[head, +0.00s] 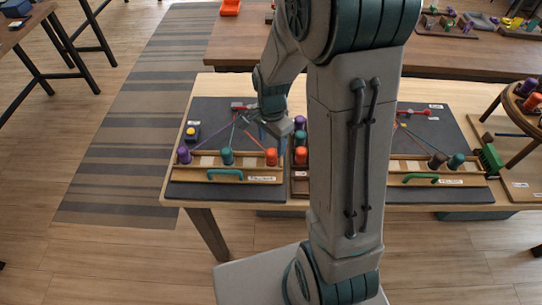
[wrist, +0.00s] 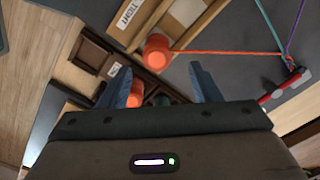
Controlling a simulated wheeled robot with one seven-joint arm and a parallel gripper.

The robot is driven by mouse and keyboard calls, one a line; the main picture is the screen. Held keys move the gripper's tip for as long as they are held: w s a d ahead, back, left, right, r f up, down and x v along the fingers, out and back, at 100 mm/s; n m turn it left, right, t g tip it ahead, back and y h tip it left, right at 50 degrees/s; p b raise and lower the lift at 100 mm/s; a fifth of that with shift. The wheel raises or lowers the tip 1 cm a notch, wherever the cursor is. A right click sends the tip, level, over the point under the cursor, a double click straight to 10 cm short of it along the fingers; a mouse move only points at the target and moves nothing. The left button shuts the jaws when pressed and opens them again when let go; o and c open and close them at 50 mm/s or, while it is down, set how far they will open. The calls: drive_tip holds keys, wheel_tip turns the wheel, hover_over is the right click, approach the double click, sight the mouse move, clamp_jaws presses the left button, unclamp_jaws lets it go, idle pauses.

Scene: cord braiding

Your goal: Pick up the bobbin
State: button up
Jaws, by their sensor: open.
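On the left board (head: 215,112), a purple bobbin (head: 183,154), a teal bobbin (head: 227,156) and an orange bobbin (head: 271,157) stand along a wooden rail, with cords running back to a red clamp (head: 240,106). My gripper (head: 272,133) is over the board's right part, behind the orange bobbin. In the wrist view my gripper (wrist: 158,68) is open and empty. The corded orange bobbin (wrist: 157,52) shows just beyond the gap between the fingertips. Another orange bobbin (wrist: 134,100) and a teal one (wrist: 161,101) sit in a dark tray, partly hidden by my gripper.
The narrow tray also shows in the head view, with purple (head: 300,122), teal (head: 300,137) and orange (head: 301,155) bobbins. A green handle (head: 225,175) is at the rail's front. A second board (head: 432,128) with bobbins lies right, partly behind my arm.

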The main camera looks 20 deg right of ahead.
sight(271, 151)
drive_tip(key=shift+s+a+f+p, duration=0.15)
drive_tip(key=shift+f+p, duration=0.1)
drive_tip(key=shift+f, duration=1.05)
drive_tip(key=shift+s+d+f+p, duration=0.1)
drive_tip(key=shift+f+p, duration=0.1)
drive_tip(key=shift+f, duration=1.1)
drive_tip(key=c, duration=1.1)
